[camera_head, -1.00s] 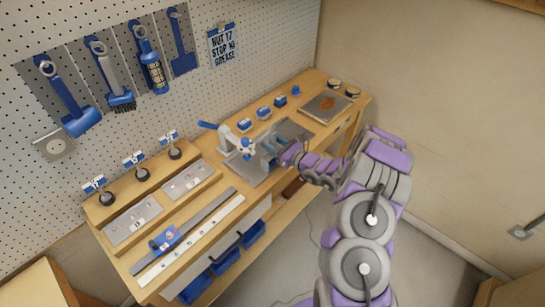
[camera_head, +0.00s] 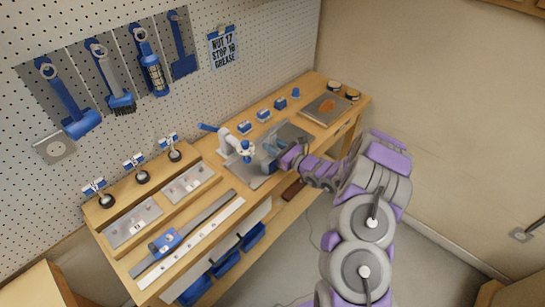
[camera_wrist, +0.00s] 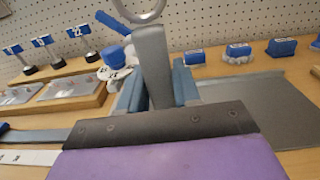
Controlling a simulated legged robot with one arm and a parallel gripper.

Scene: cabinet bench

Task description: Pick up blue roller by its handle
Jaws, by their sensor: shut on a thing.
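My gripper (camera_head: 284,160) is at the grey and blue fixture (camera_head: 266,152) on the bench. In the wrist view, the dark edge and purple body of my gripper (camera_wrist: 160,122) fill the bottom. Just beyond it stands an upright grey handle (camera_wrist: 153,55) with a metal ring at its top, which I take for the blue roller's handle. My gripper is shut on it. Blue upright faces (camera_wrist: 185,84) show on both sides of the handle; I cannot tell if they belong to the roller or the fixture. The handle's lower end is hidden behind my gripper.
A white press with a blue lever (camera_head: 237,143) stands close to the left. Small blue-topped blocks (camera_head: 263,115) line the back. Blue tools (camera_head: 65,100) hang on the pegboard. A grey plate (camera_head: 327,107) lies at the right. Rulers (camera_head: 195,240) lie at the left front.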

